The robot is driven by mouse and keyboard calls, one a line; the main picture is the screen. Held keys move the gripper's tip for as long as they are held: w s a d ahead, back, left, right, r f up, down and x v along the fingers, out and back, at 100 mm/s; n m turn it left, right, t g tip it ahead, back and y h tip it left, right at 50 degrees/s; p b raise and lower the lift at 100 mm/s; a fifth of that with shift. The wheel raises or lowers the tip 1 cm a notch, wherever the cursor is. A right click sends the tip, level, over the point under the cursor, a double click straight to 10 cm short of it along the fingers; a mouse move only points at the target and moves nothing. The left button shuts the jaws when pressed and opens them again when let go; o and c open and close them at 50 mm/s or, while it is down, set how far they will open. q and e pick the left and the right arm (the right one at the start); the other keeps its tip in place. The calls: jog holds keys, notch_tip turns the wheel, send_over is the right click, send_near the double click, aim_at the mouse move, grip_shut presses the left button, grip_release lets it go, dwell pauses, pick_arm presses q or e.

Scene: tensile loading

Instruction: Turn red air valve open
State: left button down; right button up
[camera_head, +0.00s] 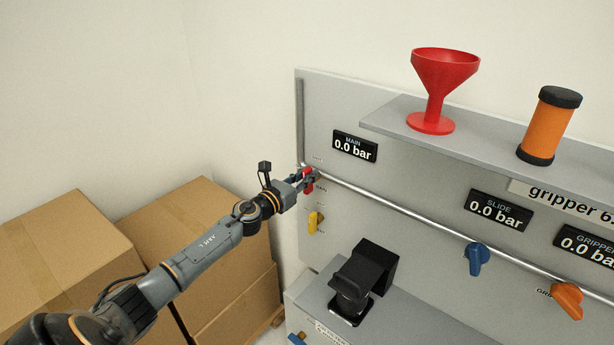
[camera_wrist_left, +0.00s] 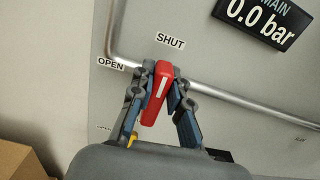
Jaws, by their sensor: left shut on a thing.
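The red air valve (camera_wrist_left: 157,95) is mounted on the pipe of the grey panel. In the left wrist view its handle points up toward the SHUT label (camera_wrist_left: 170,41), tilted slightly to the right, and the OPEN label (camera_wrist_left: 111,64) is to its left. My left gripper (camera_wrist_left: 159,90) is shut on the red handle, one finger on each side. In the head view the left gripper (camera_head: 307,177) covers part of the red valve (camera_head: 309,187). The MAIN display (camera_head: 355,147) reads 0.0 bar. My right gripper is not in view.
A yellow valve (camera_head: 315,221) is just below the red one. A blue valve (camera_head: 476,258) and an orange valve (camera_head: 567,299) are farther right. A red funnel (camera_head: 440,85) and an orange cylinder (camera_head: 549,127) stand on the shelf. Cardboard boxes (camera_head: 180,225) are at left.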

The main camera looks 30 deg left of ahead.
pick_arm(q)
jog(key=n, duration=0.4)
jog(key=shift+a+n, duration=0.4)
jog(key=shift+w+a+f+n+p, duration=0.1)
jog(key=shift+a+f+n+p, duration=0.15)
jog(key=shift+n, duration=1.85)
jog(key=shift+s+a+f+n+p, duration=0.15)
jog(key=shift+f+n, duration=0.2)
jog(key=shift+n, duration=1.75)
jog(key=shift+w+a+f+n+p, duration=0.1)
jog(key=shift+w+a+f+n, duration=0.15)
jog(key=shift+n, duration=1.85)
jog(key=shift+s+d+f, duration=0.1)
jog(key=c, duration=1.3)
grip_release()
